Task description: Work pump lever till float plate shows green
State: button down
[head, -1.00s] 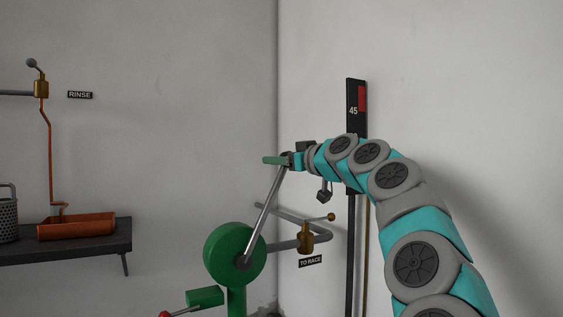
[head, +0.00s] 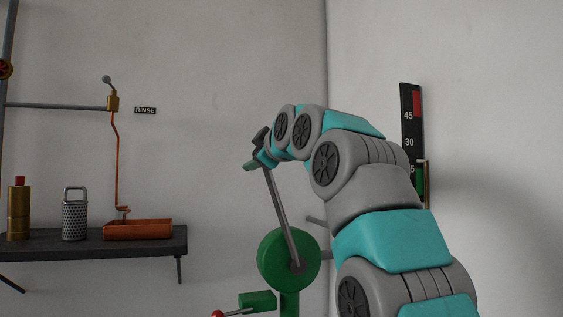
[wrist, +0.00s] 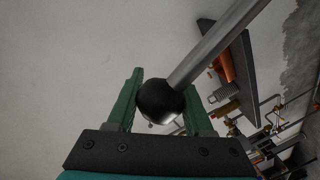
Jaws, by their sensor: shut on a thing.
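The pump lever (head: 281,218) is a grey rod rising from the round green pump body (head: 275,252), and it leans to the left. My gripper (head: 252,165) is shut on the black ball knob (wrist: 160,102) at the lever's top. In the wrist view the knob sits between the green fingers of my gripper (wrist: 166,88). The float plate (head: 406,103) is a tall black gauge on the right wall, with a red band at the top, a green band (head: 418,178) lower down and numbers. A thin brass-coloured piece lies near the green band's top. My arm hides the gauge's lower part.
A dark shelf (head: 60,247) on the left wall carries a brass bottle (head: 18,213), a perforated canister (head: 75,218) and an orange tray (head: 138,230). A RINSE sign (head: 145,110) hangs above. A red-knobbed handle (head: 217,314) is low in front of the pump.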

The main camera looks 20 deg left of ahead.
jog(key=shift+s+a+f+n+b, duration=0.2)
jog(key=shift+s+a+f+n, duration=0.2)
jog(key=shift+a, duration=0.2)
jog(key=shift+s+a+f+n+b, duration=0.15)
jog(key=shift+s+a+f+n, duration=0.15)
jog(key=shift+a, duration=0.25)
jog(key=shift+s+a+f+n+b, duration=0.2)
jog(key=shift+s+a+f+n, duration=0.2)
jog(key=shift+a, duration=0.3)
jog(key=shift+c, duration=1.7)
grip_release()
jog(key=shift+s, duration=0.15)
jog(key=shift+o, duration=0.2)
jog(key=shift+r, duration=0.1)
jog(key=f+b+v, duration=0.1)
jog(key=v, duration=0.6)
jog(key=shift+s+r+b, duration=0.3)
jog(key=shift+r+b, duration=0.1)
jog(key=shift+r, duration=0.1)
